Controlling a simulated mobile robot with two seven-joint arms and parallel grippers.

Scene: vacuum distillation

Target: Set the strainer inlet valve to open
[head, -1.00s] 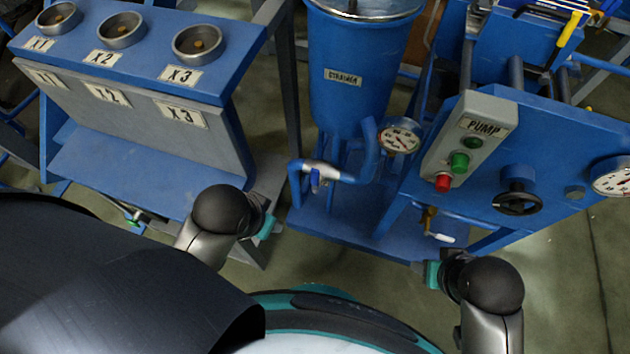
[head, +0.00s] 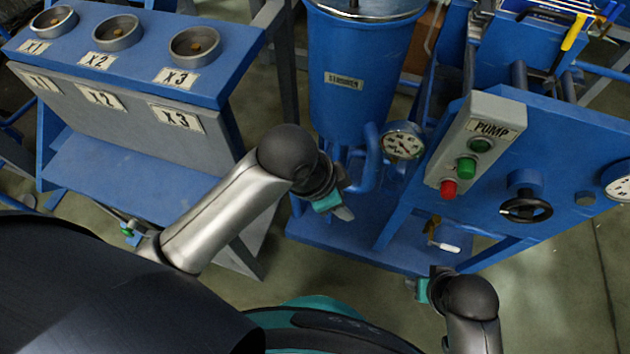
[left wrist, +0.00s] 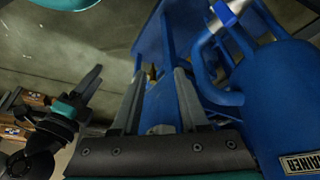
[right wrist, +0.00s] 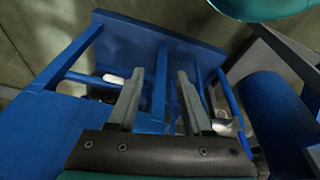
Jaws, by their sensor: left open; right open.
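The blue strainer vessel (head: 362,85) stands at the back centre. Its inlet valve is hidden behind my left gripper in the head view. In the left wrist view, a pale valve body with blue on it (left wrist: 230,12), likely that valve, sits on a blue pipe at the top edge, cut off. My left gripper (head: 340,203) is in front of the pipework below the strainer. Its fingers (left wrist: 158,82) are apart and empty, to the left of that valve. My right gripper (head: 413,288) is low, by the front edge of the blue base; its fingers (right wrist: 160,78) are apart and empty.
A brass valve with a white handle (head: 442,245) sits below the pump panel (head: 475,145). A gauge (head: 402,142) is beside the strainer. A black handwheel (head: 526,208) is on the right. The X1–X3 stand (head: 130,60) is on the left, close to my left arm.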

